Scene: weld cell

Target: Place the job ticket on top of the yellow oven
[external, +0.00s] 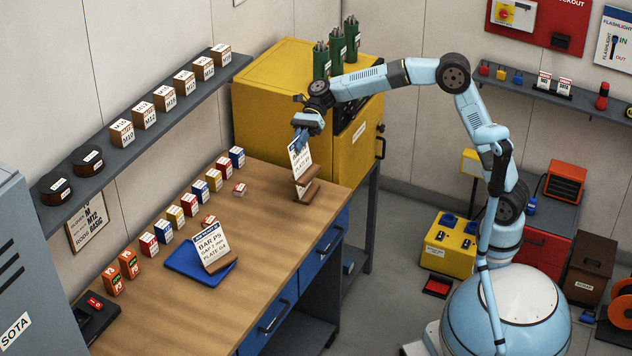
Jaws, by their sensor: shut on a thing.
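My gripper (303,142) points down over the far right end of the workbench, shut on the top of a white job ticket (299,160) with a wooden foot. Just below it is a second wooden foot (308,192) with a bit of white card, near the bench's right edge; the held ticket partly hides it. I cannot tell whether the two touch. The yellow oven (262,92) stands behind the bench, beyond my gripper. Several green canisters (337,48) stand at the right of its top; the left part of the top is bare.
Another ticket (211,246) leans in a wooden foot at the blue tray (188,262). A row of small boxes (190,204) runs along the back of the workbench (262,232). A wall shelf (150,137) with boxes ends near the oven's left side.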

